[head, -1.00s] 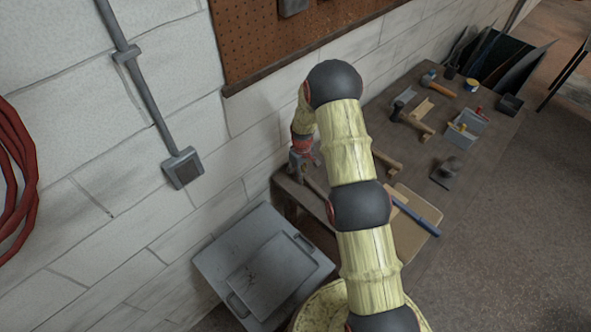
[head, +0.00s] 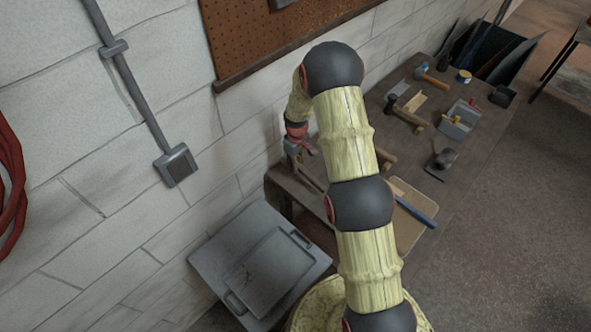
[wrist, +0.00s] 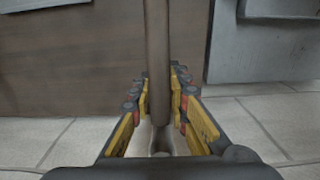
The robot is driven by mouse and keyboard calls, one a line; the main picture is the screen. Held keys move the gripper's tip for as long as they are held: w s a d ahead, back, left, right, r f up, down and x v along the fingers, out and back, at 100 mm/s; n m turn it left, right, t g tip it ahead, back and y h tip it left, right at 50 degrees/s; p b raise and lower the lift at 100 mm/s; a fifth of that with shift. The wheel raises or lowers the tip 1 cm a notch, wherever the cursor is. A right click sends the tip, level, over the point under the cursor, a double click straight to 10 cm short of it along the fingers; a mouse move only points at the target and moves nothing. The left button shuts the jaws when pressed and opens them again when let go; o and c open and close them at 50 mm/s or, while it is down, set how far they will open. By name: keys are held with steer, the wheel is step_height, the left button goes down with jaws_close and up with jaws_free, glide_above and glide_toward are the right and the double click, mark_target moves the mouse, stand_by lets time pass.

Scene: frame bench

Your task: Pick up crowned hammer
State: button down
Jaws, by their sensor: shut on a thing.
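My gripper (head: 298,150) is at the near left corner of the bench, close to the wall. In the wrist view my gripper (wrist: 158,108) is shut on a brown wooden handle (wrist: 158,50). The handle runs from the top edge of the picture down between the fingers. A pale part shows below it, but its shape is mostly hidden. In the head view the handle (head: 311,176) slants down and right from the fingers. I take it as the crowned hammer; its head is not clear. I cannot tell whether it touches the bench.
The wooden bench (head: 400,160) carries a tan board with a blue-handled tool (head: 416,211), a dark-headed hammer (head: 405,112), an orange-handled hammer (head: 432,79) and a grey tray (head: 461,112). A grey lidded box (head: 225,255) stands at the lower left. The block wall is close behind my gripper.

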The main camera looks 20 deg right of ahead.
steer(key=s+r+g+b, duration=0.1)
steer(key=s+r+b, duration=0.35)
steer(key=s, duration=0.55)
steer(key=s+r+g+b, duration=0.1)
steer(key=s+r+b, duration=0.35)
steer(key=s, duration=0.55)
glide_above(311, 176)
steer(key=s+a, duration=0.1)
steer(key=s, duration=0.4)
step_height(311, 176, down, 3)
steer(key=shift+h, duration=0.4)
steer(key=w+f, duration=0.3)
steer(key=w+d+f, duration=0.1)
steer(key=w+f, duration=0.1)
steer(key=shift+f+p, duration=0.2)
steer(key=shift+p, duration=0.1)
steer(key=shift+w+d+f, duration=0.1)
steer(key=shift+w+f, duration=0.25)
steer(key=shift+f, duration=0.25)
step_height(311, 176, down, 3)
steer(key=shift+r, duration=0.1)
